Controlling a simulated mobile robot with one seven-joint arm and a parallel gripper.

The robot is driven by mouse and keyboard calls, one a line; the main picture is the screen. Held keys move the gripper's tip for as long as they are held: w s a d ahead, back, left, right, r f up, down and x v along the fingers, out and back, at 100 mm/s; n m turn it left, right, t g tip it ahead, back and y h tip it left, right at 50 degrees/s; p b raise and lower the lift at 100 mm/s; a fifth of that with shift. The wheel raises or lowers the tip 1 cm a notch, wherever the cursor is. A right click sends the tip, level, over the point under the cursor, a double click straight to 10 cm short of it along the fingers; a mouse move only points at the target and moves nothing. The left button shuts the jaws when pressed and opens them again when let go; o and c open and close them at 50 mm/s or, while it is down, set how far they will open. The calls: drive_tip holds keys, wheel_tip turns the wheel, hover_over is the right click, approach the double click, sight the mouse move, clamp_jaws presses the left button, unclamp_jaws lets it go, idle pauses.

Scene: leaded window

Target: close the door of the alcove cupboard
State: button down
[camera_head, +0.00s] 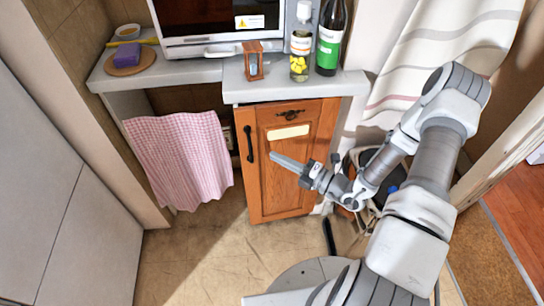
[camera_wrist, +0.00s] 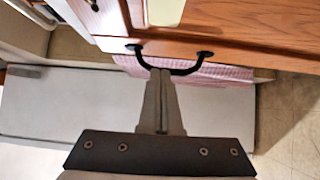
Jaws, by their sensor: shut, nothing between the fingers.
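The alcove cupboard (camera_head: 288,175) is orange-brown wood under the worktop, with a black bar handle (camera_head: 249,143) on its left side and a cream label on its front. A thin dark gap shows under the worktop above it; I cannot tell for sure how far the door stands open. My gripper (camera_head: 275,158) is shut and empty, in front of the door, right of the handle. In the wrist view the gripper's tips (camera_wrist: 159,72) line up with the handle (camera_wrist: 183,71) and the wood (camera_wrist: 225,35); contact cannot be judged.
A pink checked cloth (camera_head: 180,155) hangs left of the cupboard. On the worktop (camera_head: 235,90) are a microwave, an hourglass, a jar and a green-labelled bottle (camera_head: 331,40). A curtain (camera_head: 430,40) and cluttered items are on the right. The floor (camera_head: 195,250) in front is clear at left.

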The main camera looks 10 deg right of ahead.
sight(254, 139)
drive_tip(key=b+x, duration=0.1)
drive_tip(key=x, duration=0.7)
drive_tip(key=shift+a, duration=0.1)
drive_tip(key=shift+w+r+p, duration=0.1)
drive_tip(key=shift+w+p, duration=0.2)
drive_tip(key=shift+w, duration=0.05)
drive_tip(key=w+t+h, duration=0.1)
drive_tip(key=w+m+p, duration=0.1)
drive_tip(key=w, duration=0.1)
drive_tip(key=shift+a+m+t+h, duration=0.25)
drive_tip(key=shift+m+t+h, duration=0.05)
drive_tip(key=shift+t+h, duration=0.1)
drive_tip(key=shift+w, duration=0.15)
drive_tip(key=shift+d, duration=0.1)
